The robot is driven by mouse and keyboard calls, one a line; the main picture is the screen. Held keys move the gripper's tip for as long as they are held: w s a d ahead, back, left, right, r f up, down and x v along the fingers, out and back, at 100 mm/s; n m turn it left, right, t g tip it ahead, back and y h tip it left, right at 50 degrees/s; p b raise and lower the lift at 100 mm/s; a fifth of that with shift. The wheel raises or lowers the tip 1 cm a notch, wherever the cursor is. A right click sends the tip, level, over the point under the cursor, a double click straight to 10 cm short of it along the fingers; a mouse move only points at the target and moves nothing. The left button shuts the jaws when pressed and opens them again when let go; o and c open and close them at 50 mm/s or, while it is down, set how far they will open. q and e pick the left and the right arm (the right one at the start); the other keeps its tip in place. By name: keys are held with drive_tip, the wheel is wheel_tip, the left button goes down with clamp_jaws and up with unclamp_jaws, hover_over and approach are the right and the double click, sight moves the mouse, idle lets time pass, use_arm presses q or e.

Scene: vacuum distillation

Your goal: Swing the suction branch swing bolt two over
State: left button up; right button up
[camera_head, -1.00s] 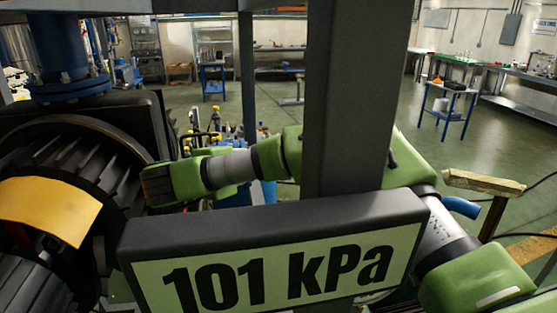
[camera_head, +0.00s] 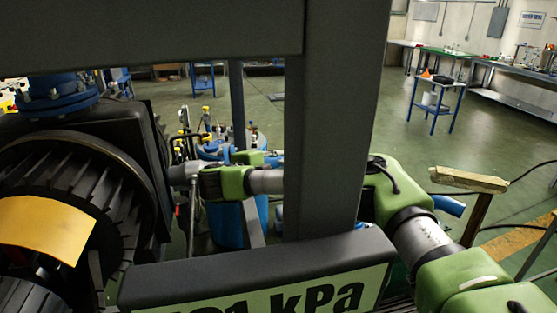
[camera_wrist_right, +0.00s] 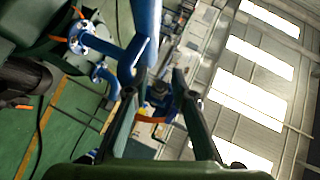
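In the right wrist view my right gripper (camera_wrist_right: 155,84) has its two fingers spread apart. A small dark bolt-like part (camera_wrist_right: 158,90) shows between the fingers, beside blue pipework (camera_wrist_right: 146,35) and an orange ring (camera_wrist_right: 152,119). I cannot tell whether it is suction branch swing bolt two, or whether a finger touches it. In the head view my right arm reaches from the right behind a grey post to the black machine (camera_head: 75,180); the fingers cannot be made out there. A blue flanged pipe (camera_head: 58,97) rises above that machine. My left gripper is not in view.
The grey post (camera_head: 335,120) and a grey beam (camera_head: 150,35) block much of the head view. A pressure display (camera_head: 330,292) stands in front, its lower part cut off. Blue vessels (camera_head: 228,225) stand behind my arm.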

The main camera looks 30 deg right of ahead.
clamp_jaws()
idle(0.6)
drive_tip(key=shift+r+b, duration=0.15)
drive_tip(key=shift+b, duration=0.2)
drive_tip(key=r+m+y+b, duration=0.1)
drive_tip(key=b, duration=0.1)
drive_tip(key=r+m+y+b, duration=0.1)
drive_tip(key=y+b, duration=0.1)
drive_tip(key=b, duration=0.1)
drive_tip(key=shift+d, duration=0.25)
drive_tip(key=shift+s+d+r+m+y+b, duration=0.15)
drive_tip(key=shift+r+m+y+b, duration=0.2)
drive_tip(key=shift+y+b, duration=0.3)
drive_tip(key=shift+w+d+r+m+y+b, duration=0.15)
drive_tip(key=shift+r+m+y+b, duration=0.15)
drive_tip(key=shift+y+b, duration=0.35)
drive_tip(key=shift+s+r, duration=0.1)
drive_tip(key=shift+s, duration=0.05)
